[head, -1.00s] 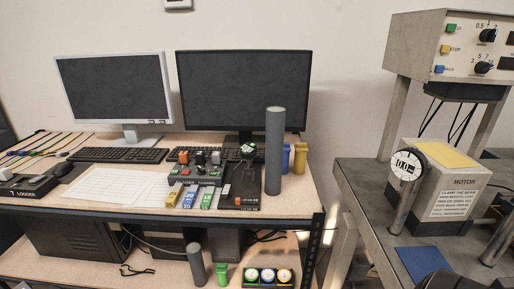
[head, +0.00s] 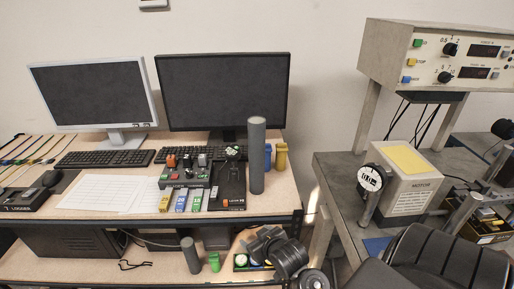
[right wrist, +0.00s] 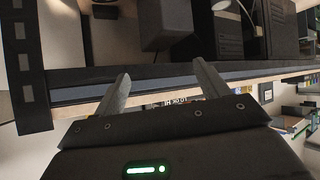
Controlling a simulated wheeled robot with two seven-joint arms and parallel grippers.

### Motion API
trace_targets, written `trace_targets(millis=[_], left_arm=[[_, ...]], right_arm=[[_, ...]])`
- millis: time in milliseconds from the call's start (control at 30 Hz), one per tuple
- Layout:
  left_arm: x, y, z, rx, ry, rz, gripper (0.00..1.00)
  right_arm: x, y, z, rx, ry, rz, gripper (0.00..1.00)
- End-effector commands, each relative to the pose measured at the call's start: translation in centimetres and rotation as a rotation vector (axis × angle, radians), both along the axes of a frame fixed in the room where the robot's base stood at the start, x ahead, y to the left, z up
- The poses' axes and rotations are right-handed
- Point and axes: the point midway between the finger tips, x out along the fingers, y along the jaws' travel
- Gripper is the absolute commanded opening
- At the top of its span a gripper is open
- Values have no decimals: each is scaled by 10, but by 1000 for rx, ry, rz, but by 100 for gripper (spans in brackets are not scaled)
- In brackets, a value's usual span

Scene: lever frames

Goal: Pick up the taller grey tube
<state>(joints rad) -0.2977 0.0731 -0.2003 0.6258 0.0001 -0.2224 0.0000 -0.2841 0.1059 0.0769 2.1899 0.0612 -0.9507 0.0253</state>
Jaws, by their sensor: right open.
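The taller grey tube (head: 257,158) stands upright near the right front corner of the upper desk shelf. A shorter grey tube (head: 190,256) stands on the lower shelf. My right gripper (head: 256,242) is in front of the desk, below and apart from the taller tube, and overlaps the dial box on the lower shelf in the picture. In the right wrist view my right gripper (right wrist: 162,85) has its two fingers spread with nothing held between them. I cannot make out the taller tube in that view. My left gripper is not in view.
Blue and yellow cylinders (head: 280,157) stand right of the taller tube, and a black device (head: 229,186) stands close on its left. Monitors (head: 222,90) are behind. A metal bench with a motor box (head: 408,185) is at right. A green object (head: 214,262) sits beside the shorter tube.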

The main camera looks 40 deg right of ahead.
Motion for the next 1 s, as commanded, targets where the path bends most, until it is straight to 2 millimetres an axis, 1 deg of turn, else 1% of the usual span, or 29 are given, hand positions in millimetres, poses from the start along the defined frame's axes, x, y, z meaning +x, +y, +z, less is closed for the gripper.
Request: trace_targets(millis=[33, 100, 167, 200, 300, 400, 500, 667, 900, 1000], left_arm=[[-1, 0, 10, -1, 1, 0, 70], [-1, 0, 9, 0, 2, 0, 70], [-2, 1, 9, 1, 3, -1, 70], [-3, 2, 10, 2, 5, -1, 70], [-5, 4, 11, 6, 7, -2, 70], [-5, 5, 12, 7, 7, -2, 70], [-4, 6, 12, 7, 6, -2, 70], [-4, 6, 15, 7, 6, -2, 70], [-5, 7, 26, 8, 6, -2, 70], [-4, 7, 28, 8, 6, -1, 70]], right_arm=[[3, -6, 41, -4, -62, -15, 74], [18, -21, 76, -11, -171, -52, 74], [30, -36, 103, -19, -266, -83, 74], [37, -44, 121, -25, -326, -102, 74], [47, -64, 161, -40, -460, -142, 74], [52, -78, 189, -52, -554, -173, 74], [53, -84, 203, -57, -600, -187, 74], [58, -86, 205, -58, -607, -189, 74], [93, -98, 206, -58, -606, -188, 74], [102, -102, 205, -58, -605, -188, 74]])
